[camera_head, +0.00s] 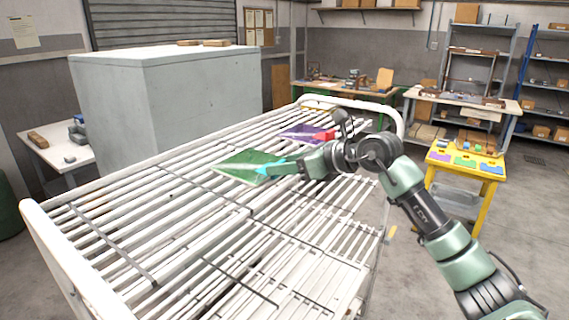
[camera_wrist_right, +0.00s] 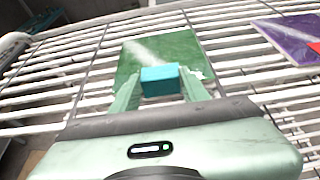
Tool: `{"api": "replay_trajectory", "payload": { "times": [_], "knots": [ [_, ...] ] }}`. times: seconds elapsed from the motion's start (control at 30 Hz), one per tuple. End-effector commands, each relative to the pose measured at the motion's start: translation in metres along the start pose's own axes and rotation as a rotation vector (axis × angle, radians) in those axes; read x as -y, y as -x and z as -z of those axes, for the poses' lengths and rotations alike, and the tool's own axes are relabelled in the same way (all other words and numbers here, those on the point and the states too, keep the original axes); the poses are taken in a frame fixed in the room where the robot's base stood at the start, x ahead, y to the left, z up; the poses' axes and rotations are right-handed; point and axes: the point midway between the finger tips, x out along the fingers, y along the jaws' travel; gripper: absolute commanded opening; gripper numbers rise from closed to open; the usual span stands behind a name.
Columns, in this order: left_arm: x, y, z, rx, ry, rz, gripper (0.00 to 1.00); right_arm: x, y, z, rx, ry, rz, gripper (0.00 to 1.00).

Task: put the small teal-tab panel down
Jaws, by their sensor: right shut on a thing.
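The small teal-tab panel is a green sheet (camera_head: 243,167) with a teal tab (camera_head: 265,167). It is over the white slatted rack in the head view. My right gripper (camera_head: 277,169) is shut on the teal tab. In the right wrist view the green panel (camera_wrist_right: 163,52) reaches out beyond the fingers, and the teal tab (camera_wrist_right: 161,81) sits between the fingertips (camera_wrist_right: 160,86). I cannot tell whether the panel touches the slats. My left gripper is not in view.
A purple panel (camera_head: 301,132) with a red tab (camera_head: 323,136) lies on the white slatted rack (camera_head: 95,210) behind my right gripper. The rack's left and front slats are clear. A grey cabinet (camera_head: 175,90) stands behind the rack. A yellow table (camera_head: 464,161) stands at the right.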

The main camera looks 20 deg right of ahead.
Motion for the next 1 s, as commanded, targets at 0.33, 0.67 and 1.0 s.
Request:
{"api": "replay_trajectory", "payload": {
  "times": [0.33,0.67,1.0],
  "knots": [
    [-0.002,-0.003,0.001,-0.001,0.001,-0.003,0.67,0.0,-0.001,0.003,-0.001,0.0,0.0,0.67],
    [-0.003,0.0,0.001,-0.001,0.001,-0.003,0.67,0.0,0.0,-0.001,-0.001,0.0,0.0,0.67],
    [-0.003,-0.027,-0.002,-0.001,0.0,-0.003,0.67,0.002,0.057,0.004,-0.001,0.004,0.005,0.67]
  ]
}}
